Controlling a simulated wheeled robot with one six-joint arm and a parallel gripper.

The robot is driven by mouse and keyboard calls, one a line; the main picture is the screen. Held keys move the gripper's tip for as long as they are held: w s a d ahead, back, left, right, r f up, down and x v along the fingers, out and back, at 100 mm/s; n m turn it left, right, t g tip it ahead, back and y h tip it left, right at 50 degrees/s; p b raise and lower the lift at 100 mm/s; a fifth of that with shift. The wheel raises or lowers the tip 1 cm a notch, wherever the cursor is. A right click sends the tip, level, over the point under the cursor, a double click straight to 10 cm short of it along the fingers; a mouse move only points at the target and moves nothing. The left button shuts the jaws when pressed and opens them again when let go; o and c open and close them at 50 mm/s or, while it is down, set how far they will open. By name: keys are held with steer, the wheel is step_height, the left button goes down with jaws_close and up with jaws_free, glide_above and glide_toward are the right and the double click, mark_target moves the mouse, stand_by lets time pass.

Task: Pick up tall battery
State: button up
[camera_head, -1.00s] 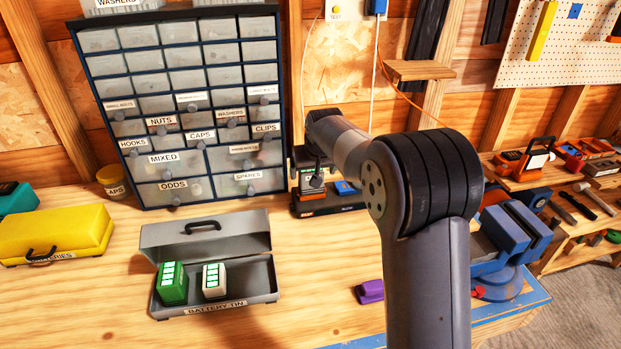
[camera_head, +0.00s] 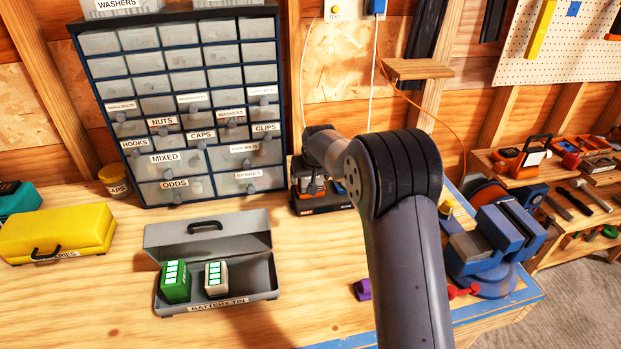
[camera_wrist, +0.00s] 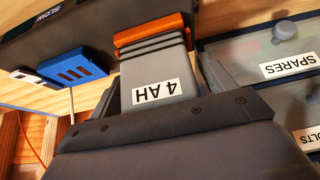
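A grey battery with an orange end and a "4 AH" label (camera_wrist: 158,75) stands in the dark charger on the bench. The label appears upside down in the wrist view. My gripper (camera_wrist: 165,92) has its fingers on either side of this battery, apparently open; whether they touch it is unclear. In the head view, my gripper (camera_head: 312,178) is at the charger (camera_head: 322,203) and mostly hides the battery. A green battery (camera_head: 175,283) and a pale battery (camera_head: 215,279) stand in the open grey battery tin (camera_head: 262,290).
A blue block (camera_wrist: 72,68) sits beside the battery on the charger (camera_wrist: 40,38). The drawer cabinet (camera_head: 185,100) rises close to its left. A yellow case (camera_head: 55,232), a purple object (camera_head: 363,289) and a blue vise (camera_head: 490,245) also stand on the bench.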

steer(key=shift+r, duration=0.1)
steer(key=c, duration=1.1)
steer(key=shift+o, duration=0.2)
step_height(320, 180, up, 10)
steer(key=shift+b, duration=0.9)
